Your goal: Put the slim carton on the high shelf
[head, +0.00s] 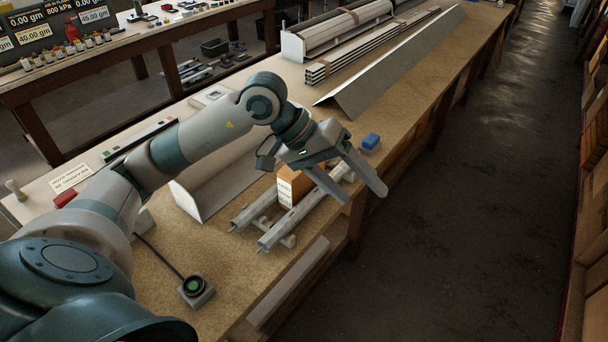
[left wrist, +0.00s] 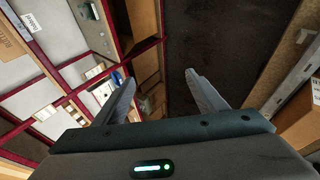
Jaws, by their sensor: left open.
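An orange-brown carton (head: 288,187), likely the slim carton, stands on the workbench between metal rails. My left gripper partly hides it in the head view. A brown box face, possibly the same carton, shows at the right edge of the left wrist view (left wrist: 300,118). My left gripper (head: 364,192) is open and empty, right of the carton, out over the bench's front edge. Its two fingers stand apart in the left wrist view (left wrist: 160,78). A red-framed shelf rack (left wrist: 66,62) fills the left of that view; I cannot tell which level is the high shelf. My right gripper is out of view.
Metal rails (head: 290,222) lie beside the carton. A green button box (head: 195,288) sits nearer. The dark aisle floor (head: 480,200) is clear.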

